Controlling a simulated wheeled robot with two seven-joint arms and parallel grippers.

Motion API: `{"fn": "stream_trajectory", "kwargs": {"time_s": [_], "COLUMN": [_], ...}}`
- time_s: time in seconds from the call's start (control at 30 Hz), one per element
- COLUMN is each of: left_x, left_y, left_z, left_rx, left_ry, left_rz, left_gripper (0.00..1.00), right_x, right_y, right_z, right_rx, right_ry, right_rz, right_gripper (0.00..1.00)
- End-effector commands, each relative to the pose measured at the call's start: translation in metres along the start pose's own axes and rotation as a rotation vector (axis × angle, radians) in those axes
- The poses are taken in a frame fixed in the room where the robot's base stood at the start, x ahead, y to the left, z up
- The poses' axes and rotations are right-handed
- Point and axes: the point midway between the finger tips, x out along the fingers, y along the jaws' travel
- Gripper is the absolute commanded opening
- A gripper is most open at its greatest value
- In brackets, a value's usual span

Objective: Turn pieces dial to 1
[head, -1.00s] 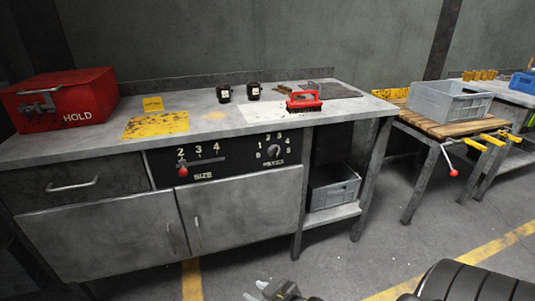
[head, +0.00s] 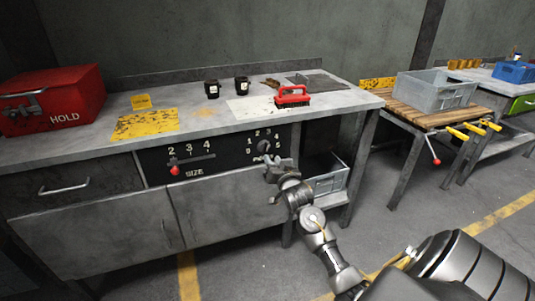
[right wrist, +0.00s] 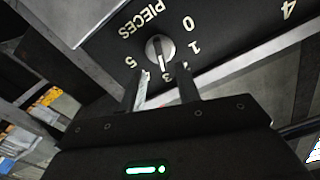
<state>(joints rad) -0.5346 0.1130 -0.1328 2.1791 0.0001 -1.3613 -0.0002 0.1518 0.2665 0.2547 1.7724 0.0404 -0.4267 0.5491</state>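The pieces dial (head: 263,146) is a round grey knob on the black panel (head: 230,140) at the bench front, with numerals around it. My right gripper (head: 277,163) is just below and in front of the dial. My left gripper is not in view.
The SIZE slider with a red knob (head: 174,170) sits left on the same panel. A grey crate (head: 326,176) stands on the shelf below.

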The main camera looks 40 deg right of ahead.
Motion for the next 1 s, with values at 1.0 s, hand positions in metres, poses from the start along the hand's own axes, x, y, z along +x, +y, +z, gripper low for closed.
{"fn": "stream_trajectory", "kwargs": {"time_s": [1.0], "left_x": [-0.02], "left_y": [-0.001], "left_z": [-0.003], "left_rx": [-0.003], "left_ry": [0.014], "left_rz": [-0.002], "left_gripper": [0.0], "right_x": [0.061], "right_y": [0.0], "right_z": [0.0], "right_rx": [-0.001], "right_ry": [-0.001], "right_rz": [0.0], "right_gripper": [0.0]}}
